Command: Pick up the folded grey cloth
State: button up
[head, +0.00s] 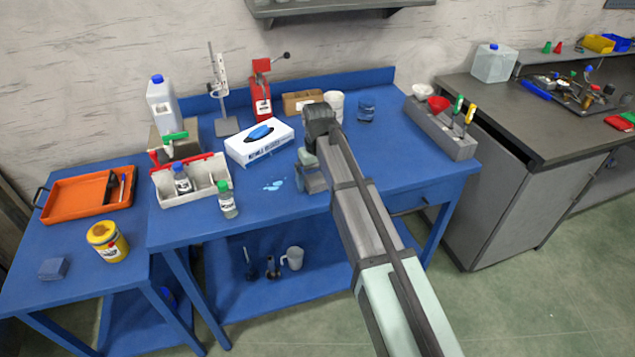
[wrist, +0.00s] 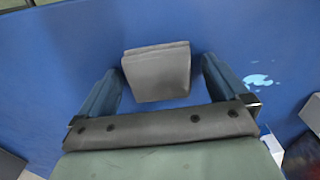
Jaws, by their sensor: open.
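The folded grey cloth (wrist: 157,74) lies on the blue workbench (wrist: 60,60) and shows in the wrist view as a flat, squarish pad with layered edges. My gripper (wrist: 162,82) is open, one finger to the left of the cloth and one to the right, with blue gaps on both sides. I cannot tell the exact height of the fingertips over the bench. In the head view my gripper (head: 312,182) is near the bench's front edge, and I cannot make out the cloth there behind it and my arm.
A pale blue spill (head: 275,185) lies just left of my gripper. A white wipes box (head: 262,148) stands behind it. A bottle with a green cap (head: 228,200) and a bottle caddy (head: 206,182) are further left. A grey tool bin (head: 440,132) is at the right. The bench right of my arm is clear.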

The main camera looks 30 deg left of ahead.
aim_at(317, 178)
jog(key=c, duration=1)
jog(key=shift+c, duration=0.2)
notch_tip(317, 178, up, 10)
jog(key=shift+r, duration=0.1)
